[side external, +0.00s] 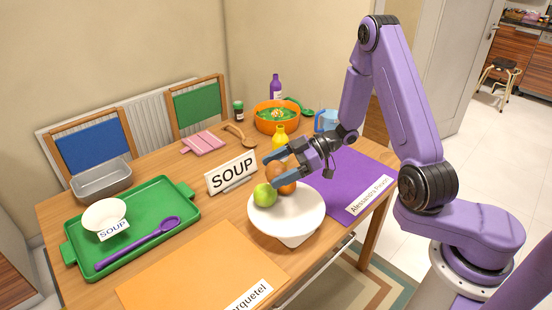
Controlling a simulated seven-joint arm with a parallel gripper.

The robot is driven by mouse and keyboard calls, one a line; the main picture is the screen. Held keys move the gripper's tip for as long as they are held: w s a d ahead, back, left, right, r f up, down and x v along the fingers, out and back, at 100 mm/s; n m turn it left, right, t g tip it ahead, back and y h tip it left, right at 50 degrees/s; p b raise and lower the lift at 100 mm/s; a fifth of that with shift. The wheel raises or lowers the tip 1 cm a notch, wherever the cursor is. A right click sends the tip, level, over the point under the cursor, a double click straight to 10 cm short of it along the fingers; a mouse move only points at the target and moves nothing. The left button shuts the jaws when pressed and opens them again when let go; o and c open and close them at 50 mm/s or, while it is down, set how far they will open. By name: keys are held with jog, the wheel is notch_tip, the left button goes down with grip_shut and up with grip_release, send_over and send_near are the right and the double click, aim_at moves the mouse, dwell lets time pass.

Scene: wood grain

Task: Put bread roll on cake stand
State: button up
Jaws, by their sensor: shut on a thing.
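My gripper (276,163) is above the white footed dish, which I take as the cake stand (304,222). The gripper is shut on a brown rounded thing, which looks like the bread roll (274,172), at the back of the dish. The fingers partly hide it. I cannot tell whether it touches the dish or the fruit. A green apple (264,195) and an orange-brown round fruit (288,188) rest in the dish, just in front of and below the gripper.
A SOUP sign (231,174) stands left of the dish. A yellow bottle (279,136), orange bowl (276,125) and blue mug (325,122) stand behind. A green tray (165,243) holds a white bowl (104,213) and purple spoon (140,242). Purple (350,180) and orange (200,265) mats flank the dish.

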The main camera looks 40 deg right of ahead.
aim_at(298, 213)
jog(key=shift+s+d+f+n+g+y, duration=0.35)
jog(key=shift+s+f+n+g, duration=0.65)
jog(key=shift+f, duration=0.6)
jog(key=shift+s+d+f+n+g+y, duration=0.2)
jog(key=shift+s+d+f+n+g, duration=0.3)
jog(key=shift+s+f+n+g, duration=0.8)
jog(key=shift+s+d+f+n+g+y, duration=0.25)
jog(key=shift+s+d+f+n+g, duration=0.4)
jog(key=shift+f, duration=1.25)
jog(key=shift+a+f, duration=0.25)
jog(key=shift+f, duration=0.25)
jog(key=o, duration=0.9)
jog(key=shift+w+d, duration=0.1)
